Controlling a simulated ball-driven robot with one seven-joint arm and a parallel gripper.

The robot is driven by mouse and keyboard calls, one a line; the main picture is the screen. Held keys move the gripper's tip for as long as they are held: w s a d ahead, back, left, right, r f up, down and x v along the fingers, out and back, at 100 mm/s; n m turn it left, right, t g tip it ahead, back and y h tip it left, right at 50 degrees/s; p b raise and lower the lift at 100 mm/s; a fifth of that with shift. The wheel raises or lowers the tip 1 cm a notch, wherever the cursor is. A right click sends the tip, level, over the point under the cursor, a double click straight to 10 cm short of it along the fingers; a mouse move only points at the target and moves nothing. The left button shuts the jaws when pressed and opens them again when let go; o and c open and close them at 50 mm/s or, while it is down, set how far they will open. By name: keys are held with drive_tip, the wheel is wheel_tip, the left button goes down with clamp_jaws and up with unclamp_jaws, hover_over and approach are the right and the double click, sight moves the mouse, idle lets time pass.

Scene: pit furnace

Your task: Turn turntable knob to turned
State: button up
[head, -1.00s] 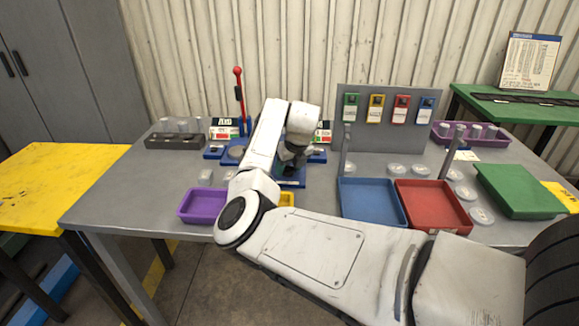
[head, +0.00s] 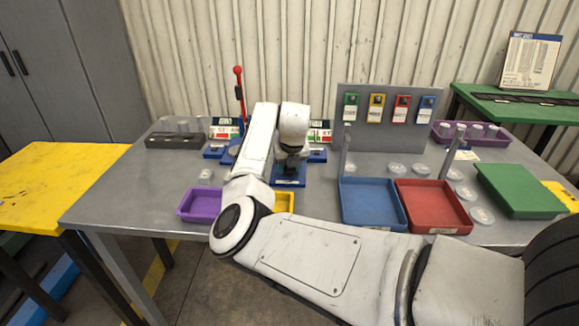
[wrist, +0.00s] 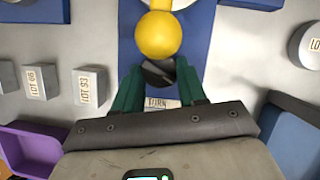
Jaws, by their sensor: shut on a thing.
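The turntable knob (wrist: 158,73) is a dark round piece on a blue base (wrist: 135,50), low between my fingers in the wrist view. A label reading "TURN" (wrist: 160,103) lies just below it. My gripper (wrist: 158,88) has green fingers, one on each side of the knob, and is shut on it. In the head view my gripper (head: 290,168) points down over the blue base (head: 288,182); the knob is hidden there by my wrist.
A yellow ball (wrist: 158,36) stands close in front of the fingers. A red-topped lever (head: 239,88) rises behind my arm. A purple tray (head: 199,205), blue tray (head: 371,205) and red tray (head: 433,207) line the front. Small blocks (wrist: 90,86) lie left.

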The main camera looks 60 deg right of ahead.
idle(0.3)
drive_tip(key=o, duration=1.1)
drive_tip(key=shift+c, duration=0.2)
drive_tip(key=v, duration=1)
drive_tip(key=shift+a+r, duration=0.2)
drive_tip(key=shift+r, duration=0.15)
